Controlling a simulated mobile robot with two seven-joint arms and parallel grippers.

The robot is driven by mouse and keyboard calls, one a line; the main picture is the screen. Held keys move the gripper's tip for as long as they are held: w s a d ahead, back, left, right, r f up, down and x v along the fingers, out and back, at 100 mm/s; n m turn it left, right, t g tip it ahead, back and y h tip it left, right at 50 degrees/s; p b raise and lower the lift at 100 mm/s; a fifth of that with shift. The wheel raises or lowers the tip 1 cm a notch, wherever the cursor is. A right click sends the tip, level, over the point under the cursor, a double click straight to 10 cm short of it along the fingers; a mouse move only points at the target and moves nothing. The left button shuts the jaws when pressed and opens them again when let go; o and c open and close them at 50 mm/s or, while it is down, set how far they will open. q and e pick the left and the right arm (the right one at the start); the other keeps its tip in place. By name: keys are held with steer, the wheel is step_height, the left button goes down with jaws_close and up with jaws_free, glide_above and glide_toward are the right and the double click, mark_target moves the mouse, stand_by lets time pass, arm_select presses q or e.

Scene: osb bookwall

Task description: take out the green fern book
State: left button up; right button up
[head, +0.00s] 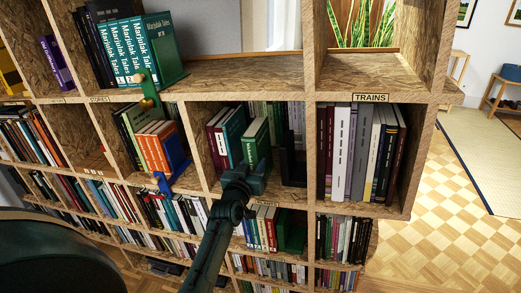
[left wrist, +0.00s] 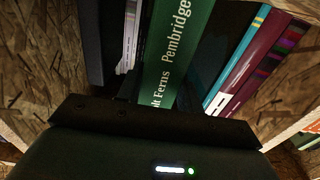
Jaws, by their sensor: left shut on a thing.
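The green fern book (head: 256,142) stands upright in the middle compartment of the bookwall, its spine facing out. In the left wrist view its green spine (left wrist: 176,50) shows white lettering with "Ferns" and "Pembridge". My left gripper (head: 245,180) is at the lower part of this book, shut on it. The fingertips are hard to make out in the head view. In the left wrist view the dark gripper body hides the lower end of the spine. My right gripper is not in view.
Maroon and teal books (head: 218,135) stand left of the green book. A dark bookend (head: 292,162) stands to its right. The compartment's right wall (head: 311,150) separates it from a row of books under a "TRAINS" label (head: 370,97). Open floor (head: 455,225) lies at the right.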

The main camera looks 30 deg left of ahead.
arm_select(q)
steer(key=o, duration=0.8)
steer(key=shift+r, duration=0.1)
steer(key=o, duration=0.4)
steer(key=shift+f, duration=0.3)
steer(key=shift+c, duration=0.4)
steer(key=shift+r, duration=0.1)
steer(key=shift+c, duration=0.2)
steer(key=shift+b+x, duration=0.35)
steer(key=shift+x, duration=0.65)
steer(key=shift+r, duration=0.1)
